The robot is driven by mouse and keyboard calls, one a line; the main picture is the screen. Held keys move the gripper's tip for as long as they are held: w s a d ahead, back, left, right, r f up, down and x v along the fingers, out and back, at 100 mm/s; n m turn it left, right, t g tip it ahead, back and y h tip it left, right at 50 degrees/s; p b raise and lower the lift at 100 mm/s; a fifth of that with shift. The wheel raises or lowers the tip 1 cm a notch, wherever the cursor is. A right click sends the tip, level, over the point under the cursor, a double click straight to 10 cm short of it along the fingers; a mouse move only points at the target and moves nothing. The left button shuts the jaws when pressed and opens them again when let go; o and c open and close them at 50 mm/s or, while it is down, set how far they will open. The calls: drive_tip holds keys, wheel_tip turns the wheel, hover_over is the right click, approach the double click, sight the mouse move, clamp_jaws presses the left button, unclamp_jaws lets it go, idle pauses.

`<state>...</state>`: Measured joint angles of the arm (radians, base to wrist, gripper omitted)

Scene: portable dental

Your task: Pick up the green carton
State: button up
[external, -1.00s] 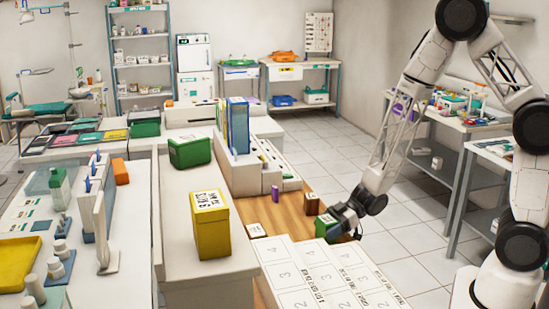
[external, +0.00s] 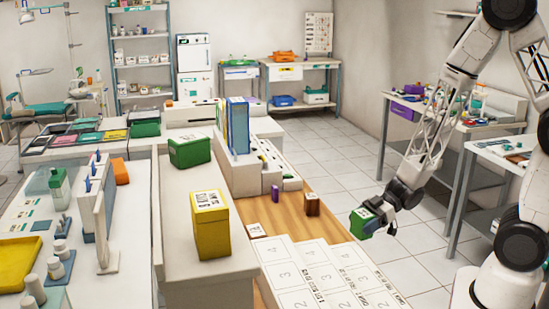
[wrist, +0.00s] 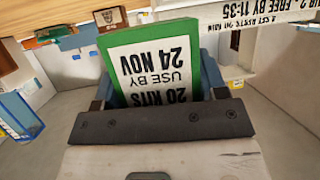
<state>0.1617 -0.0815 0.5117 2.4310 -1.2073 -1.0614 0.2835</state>
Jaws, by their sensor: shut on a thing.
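The green carton (external: 363,223) is held up in the air in the external view, just right of the wooden counter's edge. In the wrist view the green carton (wrist: 158,78) shows a white label reading "20 KITS" and "USE BY 24 NOV", upside down. My gripper (external: 381,218) is shut on the carton, with fingers on both its sides. The gripper (wrist: 158,95) hides the carton's near end in the wrist view.
The wooden counter (external: 325,233) carries a white numbered grid sheet (external: 320,275), a small brown box (external: 312,203) and a purple item (external: 275,194). A yellow box (external: 211,228) and a larger green box (external: 190,152) stand on the white ledge. Open floor lies to the right.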

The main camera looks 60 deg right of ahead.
drive_tip(key=shift+s+d+r, duration=0.15)
drive_tip(key=shift+s, duration=1.1)
drive_tip(key=shift+s+d+r, duration=0.1)
drive_tip(key=shift+s+d, duration=0.05)
drive_tip(key=shift+s, duration=1.1)
